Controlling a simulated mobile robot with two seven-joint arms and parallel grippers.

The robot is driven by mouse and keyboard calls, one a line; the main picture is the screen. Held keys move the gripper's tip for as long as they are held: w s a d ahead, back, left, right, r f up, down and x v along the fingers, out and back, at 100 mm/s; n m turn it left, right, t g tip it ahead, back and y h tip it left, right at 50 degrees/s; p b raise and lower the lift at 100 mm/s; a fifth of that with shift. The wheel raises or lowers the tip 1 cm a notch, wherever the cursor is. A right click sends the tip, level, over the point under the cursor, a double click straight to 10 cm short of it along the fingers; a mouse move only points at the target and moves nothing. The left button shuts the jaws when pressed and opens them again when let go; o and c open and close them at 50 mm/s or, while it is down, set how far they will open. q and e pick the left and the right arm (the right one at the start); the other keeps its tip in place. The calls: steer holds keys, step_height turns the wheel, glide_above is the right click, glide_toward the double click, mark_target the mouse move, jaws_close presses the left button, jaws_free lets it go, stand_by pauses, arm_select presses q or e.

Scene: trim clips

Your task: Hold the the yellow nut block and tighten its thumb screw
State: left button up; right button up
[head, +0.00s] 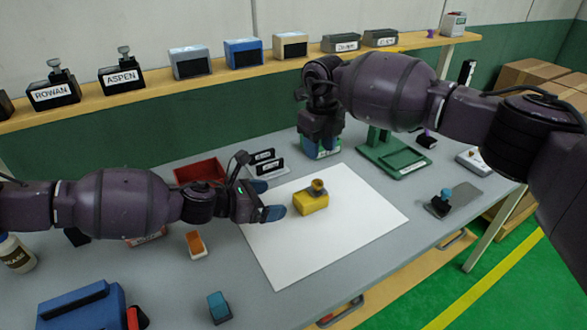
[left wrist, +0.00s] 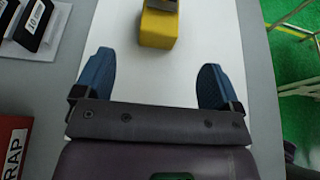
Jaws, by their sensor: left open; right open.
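The yellow nut block (head: 311,204) sits on a white sheet on the table. Its thumb screw (head: 318,187), brownish and knobbed, stands on top of it. In the left wrist view the yellow nut block (left wrist: 159,30) is ahead of the fingers, partly cut off by the top edge. My left gripper (head: 277,199) is open, its blue fingertips just left of the block and apart from it. The left wrist view shows both fingers (left wrist: 152,82) wide apart with nothing between. My right gripper (head: 322,148) hangs behind the block, pointing down; its fingertips are hard to make out.
The white sheet (head: 340,240) is clear around the block. Behind it are a red bin (head: 200,169), small black labelled blocks (head: 266,162) and a green stand (head: 395,158). A small blue-topped clip (head: 441,202) lies to the right. A shelf (head: 150,92) with labelled items runs along the wall.

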mark_target(303, 197)
arm_select(q)
steer(key=x, duration=1)
steer(key=shift+w+d, duration=0.1)
steer(key=shift+c, duration=0.4)
